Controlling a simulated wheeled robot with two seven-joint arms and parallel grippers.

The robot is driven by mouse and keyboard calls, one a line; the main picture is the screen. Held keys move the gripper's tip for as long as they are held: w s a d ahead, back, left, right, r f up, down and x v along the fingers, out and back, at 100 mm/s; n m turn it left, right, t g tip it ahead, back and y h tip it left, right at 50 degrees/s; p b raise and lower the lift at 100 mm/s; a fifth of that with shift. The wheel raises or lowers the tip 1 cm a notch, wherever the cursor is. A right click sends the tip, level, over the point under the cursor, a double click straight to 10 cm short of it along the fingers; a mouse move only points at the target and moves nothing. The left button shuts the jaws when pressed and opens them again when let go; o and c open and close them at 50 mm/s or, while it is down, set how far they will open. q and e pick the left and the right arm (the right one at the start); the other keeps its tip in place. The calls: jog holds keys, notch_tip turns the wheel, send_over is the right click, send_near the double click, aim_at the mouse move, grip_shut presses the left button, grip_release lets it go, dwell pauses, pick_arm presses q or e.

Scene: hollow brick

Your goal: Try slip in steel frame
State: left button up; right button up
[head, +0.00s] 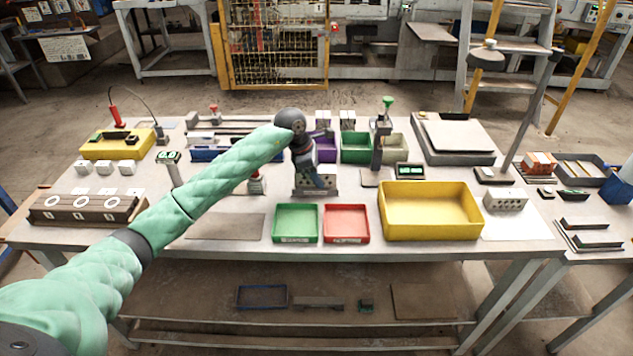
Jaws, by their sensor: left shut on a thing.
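My left gripper (318,182) is at the middle of the table, pointing down, at the end of my green-sleeved arm. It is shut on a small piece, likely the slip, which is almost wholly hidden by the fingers. Directly at the fingertips stands a grey metal block with holes (301,192), which looks like the steel frame. The fingers cover part of it. I cannot tell whether the held piece is inside the frame, touching it or just above it. My right gripper is not in view.
In front of the frame lie a green tray (295,224) and a red tray (346,224), with a large yellow bin (430,212) to their right. A grey holed block (506,199) stands farther right. A green-topped post (379,145) rises behind.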

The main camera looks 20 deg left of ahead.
aim_at(321, 169)
pick_arm(q)
jog(key=shift+s+f, duration=0.15)
jog(key=shift+f, duration=0.3)
jog(key=shift+r, duration=0.95)
jog(key=shift+w+r+p, duration=0.2)
jog(key=shift+r+p, duration=0.35)
jog(key=shift+r, duration=1.25)
